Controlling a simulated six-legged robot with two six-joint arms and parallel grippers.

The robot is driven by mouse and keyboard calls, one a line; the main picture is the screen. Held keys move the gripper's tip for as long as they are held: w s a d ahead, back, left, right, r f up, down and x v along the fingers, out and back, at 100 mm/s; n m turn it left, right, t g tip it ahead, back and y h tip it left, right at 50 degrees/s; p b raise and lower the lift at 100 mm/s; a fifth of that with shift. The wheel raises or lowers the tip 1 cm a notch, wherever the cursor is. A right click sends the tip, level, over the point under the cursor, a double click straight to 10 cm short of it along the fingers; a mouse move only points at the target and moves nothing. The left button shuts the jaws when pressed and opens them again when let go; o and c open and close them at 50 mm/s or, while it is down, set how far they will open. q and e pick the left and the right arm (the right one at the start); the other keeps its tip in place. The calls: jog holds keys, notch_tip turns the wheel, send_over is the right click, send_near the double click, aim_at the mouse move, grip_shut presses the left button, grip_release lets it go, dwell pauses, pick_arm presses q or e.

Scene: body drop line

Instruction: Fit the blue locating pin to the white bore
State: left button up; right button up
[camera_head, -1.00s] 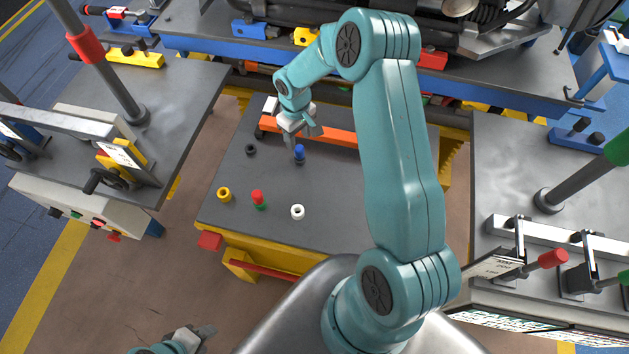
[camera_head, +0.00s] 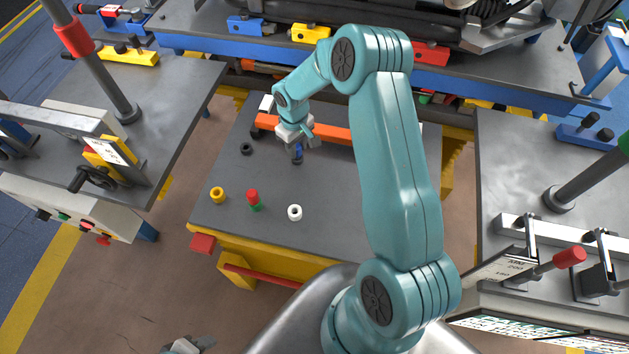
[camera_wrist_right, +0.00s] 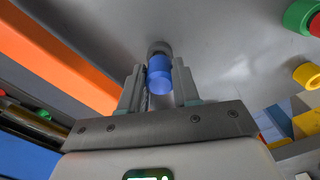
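The blue locating pin (camera_head: 297,149) stands upright on a small dark grey base at the far part of the middle table. It also shows in the right wrist view (camera_wrist_right: 160,76), between the two fingers. My right gripper (camera_head: 299,141) points down around the pin. I cannot tell whether its fingers press on the pin or only flank it. The white bore (camera_head: 295,212) is a white ring with a dark hole, lying empty near the table's front edge. My left gripper (camera_head: 190,346) is cut off at the bottom edge, far from both.
A red pin on a green ring (camera_head: 254,202) and a yellow ring (camera_head: 217,195) lie left of the white bore. A black ring (camera_head: 246,149) lies left of the blue pin. An orange bar (camera_head: 330,134) runs behind it. The table between pin and bore is clear.

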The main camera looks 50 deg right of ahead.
grip_shut()
jog(key=shift+r+p, duration=1.9)
jog(key=shift+r, duration=1.6)
pick_arm(q)
notch_tip(320, 180, up, 4)
jog(key=shift+f, duration=0.1)
